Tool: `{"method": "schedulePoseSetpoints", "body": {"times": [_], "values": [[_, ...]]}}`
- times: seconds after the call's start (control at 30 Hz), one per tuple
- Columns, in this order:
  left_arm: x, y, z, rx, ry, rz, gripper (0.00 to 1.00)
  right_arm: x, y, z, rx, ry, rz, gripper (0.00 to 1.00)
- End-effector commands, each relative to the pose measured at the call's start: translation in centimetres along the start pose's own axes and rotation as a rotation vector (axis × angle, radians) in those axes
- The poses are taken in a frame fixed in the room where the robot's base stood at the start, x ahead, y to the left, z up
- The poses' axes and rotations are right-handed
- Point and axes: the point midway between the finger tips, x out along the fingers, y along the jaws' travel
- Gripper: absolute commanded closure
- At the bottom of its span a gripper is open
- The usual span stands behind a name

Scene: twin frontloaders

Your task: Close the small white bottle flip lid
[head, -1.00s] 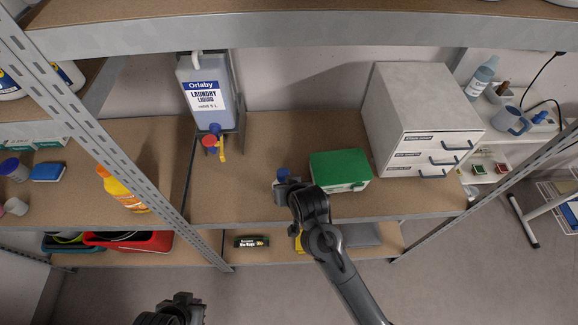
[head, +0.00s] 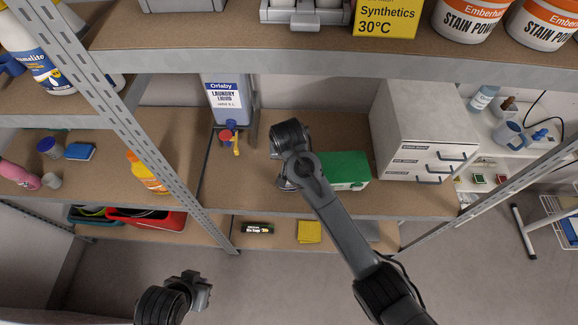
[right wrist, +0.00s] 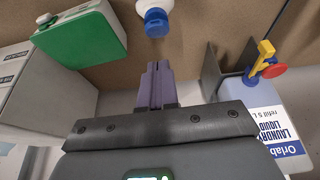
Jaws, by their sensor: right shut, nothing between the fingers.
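The small white bottle with a blue cap (right wrist: 155,14) is at the top of the right wrist view, just beyond my fingertips. I cannot tell whether its flip lid is open. In the head view it is mostly hidden behind my right arm; a small part (head: 286,185) shows below the wrist. My right gripper (right wrist: 157,68) has its purple fingers shut together and empty, pointing at the cap with a small gap. In the head view its fingers are hidden by the wrist. My left gripper (head: 204,284) hangs low in front of the shelf, away from the bottle; its fingers are unclear.
A green-topped box (head: 346,169) stands right of the bottle, then a white drawer unit (head: 425,125). A laundry liquid container (head: 223,97) with a red and yellow tap stands left. An upper shelf edge (head: 300,63) runs overhead. Shelf space between container and bottle is clear.

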Motion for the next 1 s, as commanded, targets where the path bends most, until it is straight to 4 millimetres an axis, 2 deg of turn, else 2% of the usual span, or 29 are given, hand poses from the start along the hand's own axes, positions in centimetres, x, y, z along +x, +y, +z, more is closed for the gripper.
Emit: {"method": "schedulePoseSetpoints", "body": {"times": [0.2, 0.4, 0.63, 1.0], "values": [[-0.8, 0.0, -0.3, -0.004, 0.001, 0.003, 1.00, 3.8, -0.1, 0.0, 0.000, -0.002, 0.000, 1.00], [-1.9, 0.2, -0.7, -0.010, 0.003, 0.008, 1.00, 5.6, 0.0, 1.8, -0.001, 0.000, -0.001, 1.00], [-2.2, 0.2, -0.8, -0.012, 0.004, 0.010, 1.00, 6.7, 0.0, 2.8, 0.000, 0.001, -0.001, 1.00], [-2.1, 0.0, -0.8, -0.005, 0.002, 0.004, 1.00, 6.8, 0.0, 2.9, 0.000, 0.001, -0.001, 1.00]]}}
